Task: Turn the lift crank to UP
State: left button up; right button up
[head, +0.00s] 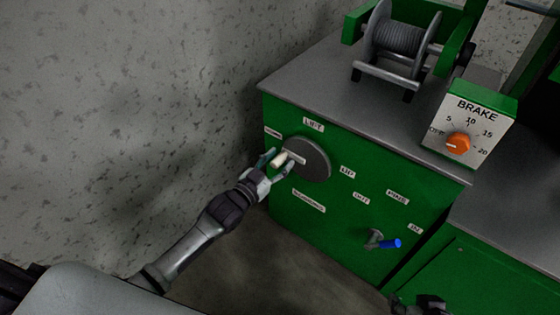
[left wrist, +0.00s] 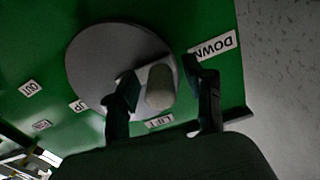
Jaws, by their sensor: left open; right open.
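The lift crank is a grey disc (head: 312,158) on the green cabinet front, with a bar and a cream handle (head: 279,159) pointing left, towards the DOWN label (head: 272,132). The UP label (head: 347,172) is right of the disc, and the LIFT label (head: 313,125) is above it. My left gripper (head: 274,164) is open, with its fingers on either side of the handle. The left wrist view shows the handle (left wrist: 159,87) between the two fingers (left wrist: 163,92); I cannot tell whether they touch it. My right gripper (head: 420,304) is at the bottom edge, partly cut off.
A smaller crank with a blue handle (head: 390,243) sticks out lower right on the cabinet (head: 290,205). A brake box (head: 470,122) with an orange knob (head: 458,143) and a cable drum (head: 400,40) stand on top. A speckled wall (head: 130,100) is at left.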

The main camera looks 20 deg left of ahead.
pick_arm(q)
jog(key=shift+w+d, duration=0.15)
jog(key=shift+w, duration=0.25)
grip_shut()
